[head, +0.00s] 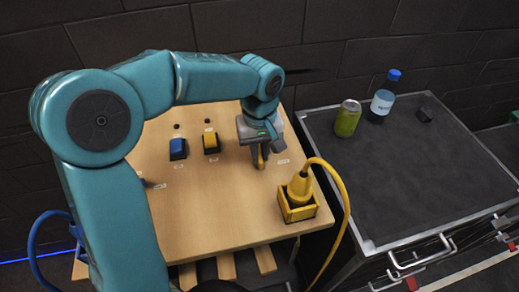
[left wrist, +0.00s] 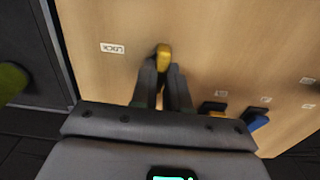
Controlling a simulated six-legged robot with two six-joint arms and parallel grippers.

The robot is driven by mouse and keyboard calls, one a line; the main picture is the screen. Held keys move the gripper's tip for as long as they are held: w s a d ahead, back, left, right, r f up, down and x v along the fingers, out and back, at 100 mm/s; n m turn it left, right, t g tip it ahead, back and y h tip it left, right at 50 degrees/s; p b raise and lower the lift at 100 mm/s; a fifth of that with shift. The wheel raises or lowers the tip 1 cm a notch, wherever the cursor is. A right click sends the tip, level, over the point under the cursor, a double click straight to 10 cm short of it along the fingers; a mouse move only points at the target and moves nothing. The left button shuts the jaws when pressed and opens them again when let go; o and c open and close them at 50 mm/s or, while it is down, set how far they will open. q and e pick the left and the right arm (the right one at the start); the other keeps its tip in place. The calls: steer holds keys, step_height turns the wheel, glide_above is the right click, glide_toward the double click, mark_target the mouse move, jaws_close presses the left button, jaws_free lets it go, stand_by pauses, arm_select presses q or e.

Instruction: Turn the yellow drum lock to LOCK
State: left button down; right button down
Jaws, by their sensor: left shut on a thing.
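My left gripper (head: 261,160) reaches down over the sloping wooden panel and is shut on the yellow drum lock. In the left wrist view the lock's yellow handle (left wrist: 164,54) shows between and just past the two dark fingertips (left wrist: 162,75). The fingers hide the rest of the lock. A small white label (left wrist: 112,48) that seems to read LOCK lies to one side of it; in the head view this label (head: 283,161) is just right of the gripper. How far the lock is turned is hard to tell. My right gripper is not in view.
The wooden panel (head: 205,220) also bears a blue switch (head: 178,149), a yellow switch (head: 211,142) and a yellow plug (head: 299,188) with its cable in a yellow socket (head: 298,212). A green can (head: 347,119) and a bottle (head: 381,103) stand on the dark cabinet (head: 420,170).

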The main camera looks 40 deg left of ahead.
arm_select(q)
steer(key=m, duration=0.4)
steer(key=shift+w, duration=0.15)
steer(key=m, duration=0.4)
steer(key=shift+d+m+p, duration=0.15)
steer(key=shift+m+p, duration=0.25)
steer(key=m, duration=0.4)
steer(key=shift+d+r, duration=0.1)
steer(key=m+p, duration=0.1)
steer(key=m, duration=0.3)
steer(key=shift+d+m, duration=0.15)
steer(key=shift+m, duration=0.45)
